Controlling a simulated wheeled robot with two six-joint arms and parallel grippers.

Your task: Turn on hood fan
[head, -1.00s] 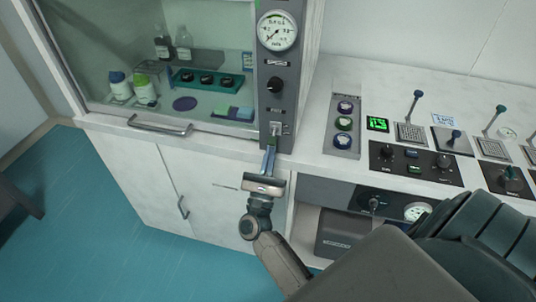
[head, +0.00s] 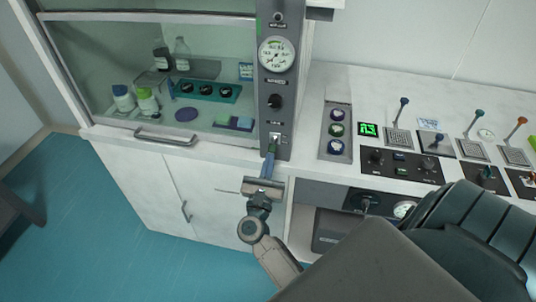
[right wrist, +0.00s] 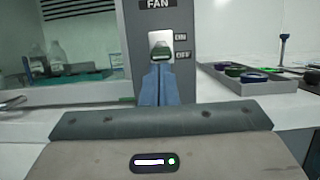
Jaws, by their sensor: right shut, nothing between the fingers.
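The fan switch (right wrist: 160,44) is on the grey control panel of the hood, under a FAN label, with ON above and OFF below at its right. Its lever has a green tip, which shows about level with OFF. In the head view the switch (head: 275,140) is small, at the panel's bottom. In the head view the right gripper (head: 270,155) points up at the switch. My left gripper is not in view.
The panel also carries a dark knob (head: 275,102) and a round gauge (head: 277,55). Left is the glass hood with bottles and a teal rack (head: 207,92); its sash handle (head: 165,138) sticks out. Right, a tray of round knobs (head: 336,130) stands on the counter.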

